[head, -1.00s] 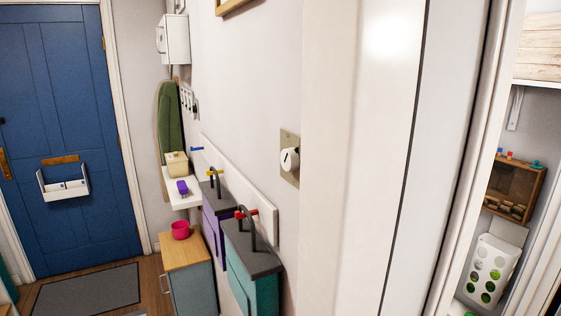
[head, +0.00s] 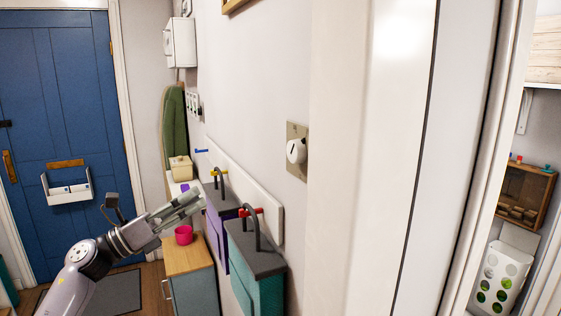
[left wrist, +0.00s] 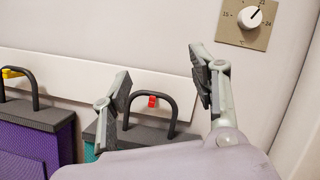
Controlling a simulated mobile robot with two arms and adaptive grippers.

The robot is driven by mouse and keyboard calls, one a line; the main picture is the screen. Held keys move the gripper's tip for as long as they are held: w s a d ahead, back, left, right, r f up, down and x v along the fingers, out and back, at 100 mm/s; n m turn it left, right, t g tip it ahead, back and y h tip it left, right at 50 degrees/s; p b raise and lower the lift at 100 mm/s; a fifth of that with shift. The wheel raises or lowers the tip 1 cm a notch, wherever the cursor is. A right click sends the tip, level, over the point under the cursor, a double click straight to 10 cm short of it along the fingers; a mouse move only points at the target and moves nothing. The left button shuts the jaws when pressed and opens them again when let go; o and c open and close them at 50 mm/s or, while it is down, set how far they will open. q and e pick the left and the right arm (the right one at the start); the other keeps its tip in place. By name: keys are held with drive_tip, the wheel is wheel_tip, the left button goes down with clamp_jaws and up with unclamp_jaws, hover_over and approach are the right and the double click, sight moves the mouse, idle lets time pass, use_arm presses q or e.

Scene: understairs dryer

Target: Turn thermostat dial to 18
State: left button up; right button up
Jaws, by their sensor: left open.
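The thermostat dial (head: 296,150) is a white round knob on a beige square plate (head: 297,131) on the wall, right of centre in the head view. In the left wrist view the dial (left wrist: 250,17) is at the upper right, with a dark pointer mark aimed to the upper right; small numbers ring it, too small to read surely. My left gripper (head: 192,202) is left of and below the dial in the head view, apart from it. In the left wrist view the left gripper (left wrist: 160,88) is open and empty, its fingers spread below and left of the dial. My right gripper is not in view.
A teal bag (head: 257,275) and a purple bag (head: 218,228) hang from a white peg rail (head: 262,187) below the dial. A pink mug (head: 183,235) stands on a wooden-topped cabinet (head: 188,258). The door frame (head: 375,200) is close to the dial's right.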

use_arm(q)
drive_tip(key=s+d+r+m+g+h, duration=0.1)
drive_tip(key=s+d+r+m+g, duration=0.1)
drive_tip(key=s+r+m+g, duration=0.4)
drive_tip(key=m+y, duration=0.2)
drive_tip(key=m, duration=0.8)
approach(291, 152)
drive_tip(key=p+x, duration=0.7)
drive_tip(key=shift+d+r, duration=0.1)
drive_tip(key=shift+r, duration=0.1)
drive_tip(key=shift+w+d+f, duration=0.15)
drive_tip(key=shift+w+d, duration=0.05)
drive_tip(key=shift+d, duration=0.3)
drive_tip(key=shift+a, duration=0.1)
drive_tip(key=shift+c, duration=0.5)
drive_tip(key=shift+n, duration=0.3)
drive_tip(key=c, duration=1.1)
